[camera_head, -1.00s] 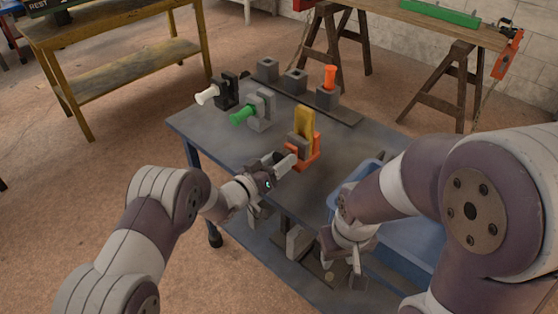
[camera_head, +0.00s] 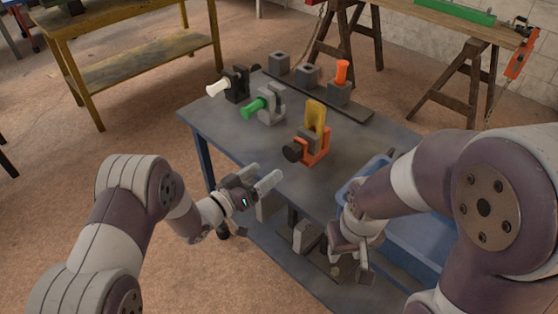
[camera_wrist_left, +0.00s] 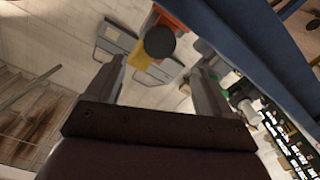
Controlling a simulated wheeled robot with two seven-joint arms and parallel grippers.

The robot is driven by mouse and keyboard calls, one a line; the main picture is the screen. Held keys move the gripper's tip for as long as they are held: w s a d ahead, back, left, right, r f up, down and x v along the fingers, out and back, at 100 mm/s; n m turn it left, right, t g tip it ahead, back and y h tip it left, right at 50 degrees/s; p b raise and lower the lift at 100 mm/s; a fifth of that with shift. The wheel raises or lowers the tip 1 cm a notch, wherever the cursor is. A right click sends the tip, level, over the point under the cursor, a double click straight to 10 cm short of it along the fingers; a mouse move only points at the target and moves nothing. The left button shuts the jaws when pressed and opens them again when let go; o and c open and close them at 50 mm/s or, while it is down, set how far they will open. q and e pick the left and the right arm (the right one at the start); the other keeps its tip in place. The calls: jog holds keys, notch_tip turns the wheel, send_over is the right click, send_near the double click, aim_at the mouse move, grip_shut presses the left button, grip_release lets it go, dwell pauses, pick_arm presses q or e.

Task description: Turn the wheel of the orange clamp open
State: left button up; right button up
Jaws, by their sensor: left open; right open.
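The orange clamp (camera_head: 318,157) stands on the blue-grey bench, with a grey block and an upright yellow piece (camera_head: 316,116) in it. Its dark round wheel (camera_head: 292,152) faces the near left side. My left gripper (camera_head: 266,182) is open and empty, short of the wheel and apart from it. In the left wrist view the wheel (camera_wrist_left: 160,42) shows ahead, between and beyond the two fingers, with the orange clamp (camera_wrist_left: 172,17) partly hidden behind it.
A grey clamp with a green handle (camera_head: 268,105) and a black clamp with a white handle (camera_head: 235,85) stand left of the orange clamp. A rack of grey blocks (camera_head: 307,75), one holding an orange peg (camera_head: 342,72), lies behind. A blue bin (camera_head: 415,225) is at right.

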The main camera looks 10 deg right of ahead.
pick_arm(q)
jog(key=shift+v, duration=1.35)
